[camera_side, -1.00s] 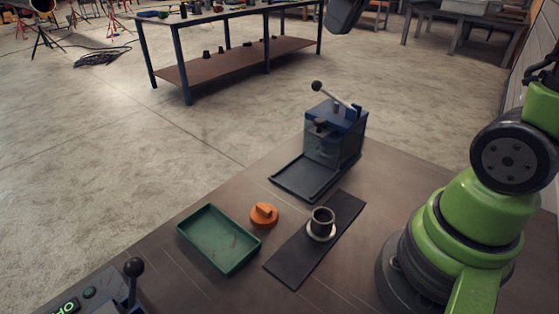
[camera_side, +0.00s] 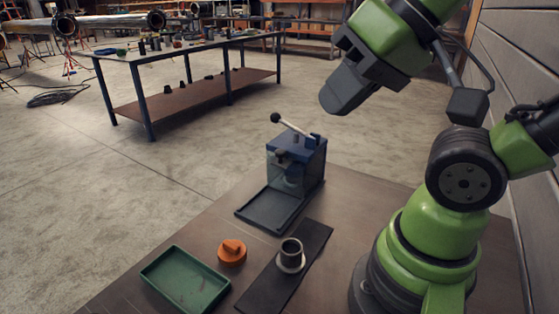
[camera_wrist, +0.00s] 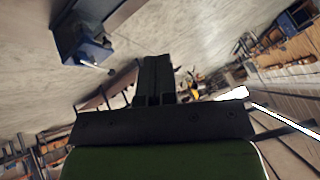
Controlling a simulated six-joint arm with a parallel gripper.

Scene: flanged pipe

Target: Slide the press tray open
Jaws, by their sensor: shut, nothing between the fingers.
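The press (camera_side: 297,158) is a blue-topped box with clear-looking sides and a black-knobbed lever, standing at the far edge of the brown table. Its flat dark tray (camera_side: 268,211) sticks out from the front at table level and looks empty. My gripper (camera_side: 341,100) hangs in the air above and to the right of the press, well clear of it and the tray. Its dark fingers are together with nothing between them, as the wrist view (camera_wrist: 156,80) also shows. The blue press (camera_wrist: 88,45) shows tilted at upper left there; I cannot make out its tray clearly.
On the table are a green tray (camera_side: 185,280), an orange knobbed part (camera_side: 232,252), and a dark mat (camera_side: 305,250) bearing a flanged pipe piece (camera_side: 290,254). A workbench (camera_side: 190,48) stands behind on the floor. The air around my gripper is free.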

